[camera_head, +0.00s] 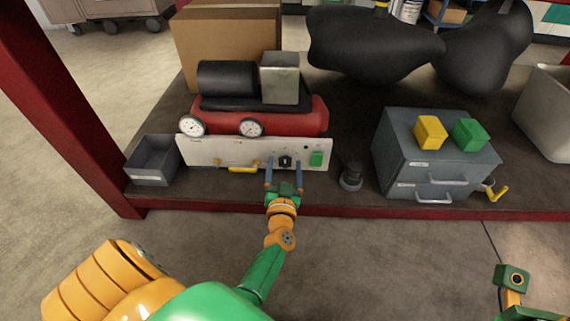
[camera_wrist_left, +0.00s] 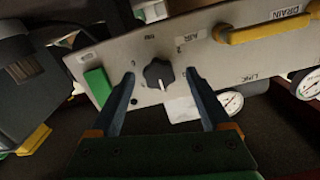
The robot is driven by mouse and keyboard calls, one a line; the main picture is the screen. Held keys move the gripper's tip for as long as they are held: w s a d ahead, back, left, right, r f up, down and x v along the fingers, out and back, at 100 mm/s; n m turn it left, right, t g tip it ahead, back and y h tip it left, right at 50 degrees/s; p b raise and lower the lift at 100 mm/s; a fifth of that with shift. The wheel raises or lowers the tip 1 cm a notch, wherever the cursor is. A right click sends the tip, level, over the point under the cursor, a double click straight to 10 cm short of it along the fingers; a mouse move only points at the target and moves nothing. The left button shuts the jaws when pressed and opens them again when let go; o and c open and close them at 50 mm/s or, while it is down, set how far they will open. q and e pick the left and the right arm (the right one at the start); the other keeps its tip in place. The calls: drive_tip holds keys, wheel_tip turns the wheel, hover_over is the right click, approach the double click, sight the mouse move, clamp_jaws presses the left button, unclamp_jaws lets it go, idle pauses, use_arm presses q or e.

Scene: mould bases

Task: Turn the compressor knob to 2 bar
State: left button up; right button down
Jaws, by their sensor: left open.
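The compressor (camera_head: 290,118) has a red tank and stands on the shelf behind a light front panel (camera_head: 215,150). The dark knob (camera_head: 286,161) sits on the right half of that panel, left of a green switch (camera_head: 316,159). In the left wrist view the knob (camera_wrist_left: 158,73) has a light pointer mark, with printed marks around it that are too small to read surely. My left gripper (camera_head: 284,172) is open in front of the panel, with one finger on each side of the knob and apparently apart from it. My right gripper (camera_head: 512,285) is at the lower right; its fingers are unclear.
A yellow drain handle (camera_head: 242,169) is on the panel, left of the knob. Two round gauges (camera_head: 192,125) are above it. A grey bin (camera_head: 152,162) stands left, a dark cylinder (camera_head: 351,176) and grey drawer cabinet (camera_head: 395,165) right. A red shelf edge (camera_head: 390,212) runs along the front.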

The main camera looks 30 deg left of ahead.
use_arm(q)
drive_tip(key=shift+d, duration=0.1)
clamp_jaws()
